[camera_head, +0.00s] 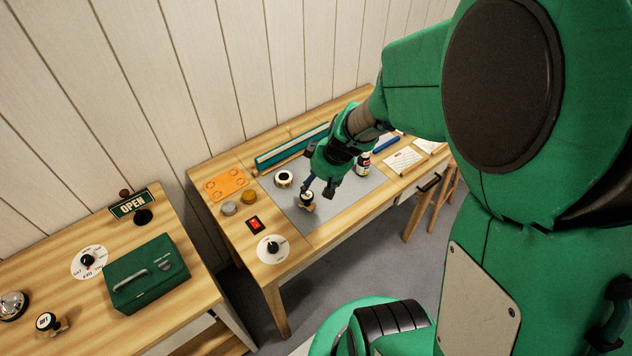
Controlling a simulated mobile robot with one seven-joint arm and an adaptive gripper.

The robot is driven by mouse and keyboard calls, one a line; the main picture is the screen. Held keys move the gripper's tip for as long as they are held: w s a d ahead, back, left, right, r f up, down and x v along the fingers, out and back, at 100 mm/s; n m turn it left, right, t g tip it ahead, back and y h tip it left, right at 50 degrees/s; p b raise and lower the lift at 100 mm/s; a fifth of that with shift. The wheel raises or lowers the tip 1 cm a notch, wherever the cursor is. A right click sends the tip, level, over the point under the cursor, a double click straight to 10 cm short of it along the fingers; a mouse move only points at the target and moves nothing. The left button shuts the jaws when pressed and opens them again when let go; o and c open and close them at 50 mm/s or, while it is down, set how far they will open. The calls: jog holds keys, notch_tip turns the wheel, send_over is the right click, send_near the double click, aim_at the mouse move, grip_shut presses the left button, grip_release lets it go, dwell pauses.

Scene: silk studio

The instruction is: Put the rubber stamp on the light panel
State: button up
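The light panel looks to be the flat grey sheet (345,207) set in the top of the wooden workbench. A small rubber stamp (307,200) with a dark, pale-marked top and a wooden lower part stands on the grey sheet near its front left. My gripper (319,189) is just above and to the right of this stamp, pointing down. Its fingers look spread apart, with the stamp below the left one. I cannot tell whether they touch it. A similar stamp (46,322) stands on the left table.
Left of the sheet are an orange mat (226,184), two small tins, a red switch (255,225) and a dial (270,248). A green box (148,275) occupies the left table.

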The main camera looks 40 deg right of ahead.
dwell(0.3)
jog(key=s+a+r, duration=0.4)
jog(key=a+r, duration=0.2)
jog(key=r, duration=0.2)
jog(key=s+a+r, duration=0.5)
jog(key=a+r, duration=0.1)
jog(key=r, duration=0.3)
jog(key=s+a+r+t, duration=0.1)
jog(key=s+a+r, duration=0.4)
jog(key=r, duration=0.4)
jog(key=shift+s+a, duration=0.2)
jog(key=shift+a, duration=0.35)
jog(key=shift+r, duration=0.15)
